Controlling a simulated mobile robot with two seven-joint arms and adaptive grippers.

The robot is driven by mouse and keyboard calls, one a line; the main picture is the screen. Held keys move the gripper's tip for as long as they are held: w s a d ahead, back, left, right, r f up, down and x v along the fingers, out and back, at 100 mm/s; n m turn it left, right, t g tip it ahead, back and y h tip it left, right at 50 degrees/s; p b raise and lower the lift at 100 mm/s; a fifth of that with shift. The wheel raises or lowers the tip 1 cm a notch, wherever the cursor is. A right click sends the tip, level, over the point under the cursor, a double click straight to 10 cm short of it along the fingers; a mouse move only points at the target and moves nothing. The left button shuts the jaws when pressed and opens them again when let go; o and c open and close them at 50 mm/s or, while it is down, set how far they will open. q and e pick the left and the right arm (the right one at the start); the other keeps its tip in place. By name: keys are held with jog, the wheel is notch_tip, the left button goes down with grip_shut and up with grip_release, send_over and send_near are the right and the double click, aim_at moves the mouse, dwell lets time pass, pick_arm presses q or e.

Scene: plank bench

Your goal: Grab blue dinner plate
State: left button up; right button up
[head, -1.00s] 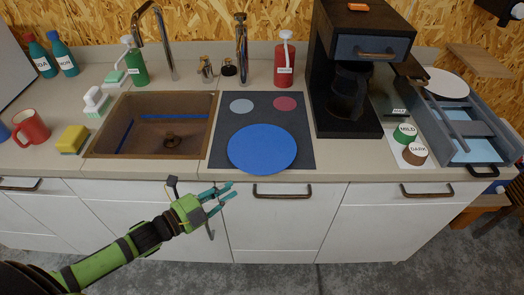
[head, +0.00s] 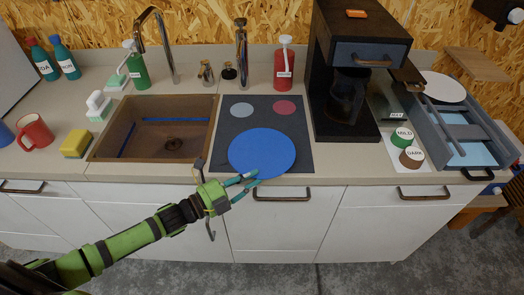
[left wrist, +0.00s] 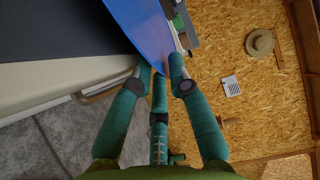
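The blue dinner plate (head: 262,152) lies flat on the dark hob panel, its near edge close to the counter's front edge. My left gripper (head: 252,178) is at that near edge, with its teal fingers spread and one fingertip overlapping the rim in the head view. In the left wrist view the plate's edge (left wrist: 145,28) reaches in between the fingertips of my gripper (left wrist: 161,68), which stay apart. I cannot tell whether a finger touches the plate. My right gripper is in neither view.
A sink (head: 125,155) is left of the dark panel (head: 222,120). A drawer handle (head: 282,198) juts out below the counter's front edge.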

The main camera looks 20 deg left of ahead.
pick_arm(q)
grip_shut()
jog(key=shift+r, duration=0.15)
